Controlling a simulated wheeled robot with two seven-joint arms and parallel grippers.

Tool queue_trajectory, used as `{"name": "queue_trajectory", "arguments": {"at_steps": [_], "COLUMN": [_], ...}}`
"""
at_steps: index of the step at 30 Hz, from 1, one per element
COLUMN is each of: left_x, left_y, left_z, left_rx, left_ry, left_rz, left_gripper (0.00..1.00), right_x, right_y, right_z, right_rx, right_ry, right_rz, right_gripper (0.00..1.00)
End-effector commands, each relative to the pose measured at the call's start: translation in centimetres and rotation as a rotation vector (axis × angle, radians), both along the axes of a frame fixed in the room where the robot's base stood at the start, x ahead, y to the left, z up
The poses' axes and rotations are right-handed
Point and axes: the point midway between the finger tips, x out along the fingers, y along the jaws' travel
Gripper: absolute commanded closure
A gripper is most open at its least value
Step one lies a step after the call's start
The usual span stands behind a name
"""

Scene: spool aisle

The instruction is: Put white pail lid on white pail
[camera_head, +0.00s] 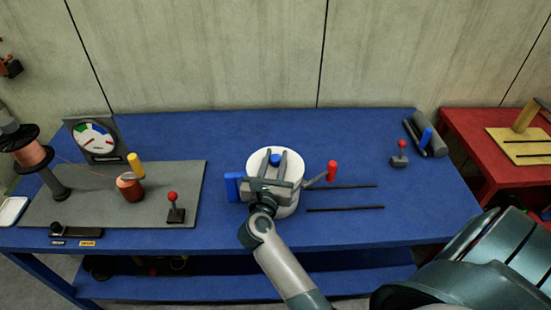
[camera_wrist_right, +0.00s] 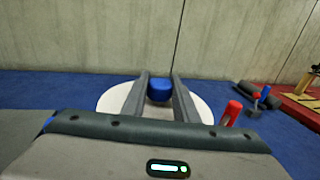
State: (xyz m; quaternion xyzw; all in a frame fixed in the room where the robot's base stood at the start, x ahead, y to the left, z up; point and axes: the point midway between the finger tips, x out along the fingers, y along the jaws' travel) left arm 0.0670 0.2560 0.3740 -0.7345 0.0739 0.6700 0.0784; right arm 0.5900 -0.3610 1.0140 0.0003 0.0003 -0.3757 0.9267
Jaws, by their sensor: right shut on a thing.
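The white pail lid (camera_head: 290,160) is a round white disc with a blue knob (camera_head: 275,160), at the middle of the blue table. My right gripper (camera_head: 268,157) is shut on the knob, one finger on each side, and its body covers the near part of the lid. The lid also shows in the wrist view (camera_wrist_right: 196,104). The white pail (camera_head: 286,211) is directly below it, mostly hidden by the lid and my gripper. I cannot tell whether the lid touches the rim. My left gripper is not in view.
A blue block (camera_head: 232,187) stands left of the pail, and a red-handled lever (camera_head: 332,171) right of it. A grey board (camera_head: 100,205) with a dial and spools fills the left. The back middle is clear.

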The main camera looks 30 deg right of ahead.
Motion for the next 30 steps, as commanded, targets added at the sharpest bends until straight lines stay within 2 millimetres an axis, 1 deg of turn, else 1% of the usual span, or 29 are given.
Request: {"name": "queue_trajectory", "arguments": {"at_steps": [15,26,27,29,30], "left_x": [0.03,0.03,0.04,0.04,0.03], "left_y": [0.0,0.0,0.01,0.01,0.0], "left_z": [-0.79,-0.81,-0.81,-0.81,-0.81], "left_rx": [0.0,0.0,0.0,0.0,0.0], "left_ry": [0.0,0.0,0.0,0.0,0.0], "left_rz": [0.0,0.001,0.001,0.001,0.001], "left_gripper": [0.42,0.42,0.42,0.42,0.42], "right_x": [-0.01,-0.01,-0.01,-0.01,-0.01], "right_y": [-0.01,-0.01,-0.01,-0.01,-0.01], "right_z": [-0.88,-0.91,-0.91,-0.91,-0.91], "right_rx": [0.0,0.0,0.0,0.0,0.0], "right_ry": [0.0,0.0,0.0,0.0,0.0], "right_rz": [0.0,0.0,0.0,0.0,0.0], "right_gripper": [1.0,1.0,0.66,0.52,0.51]}}
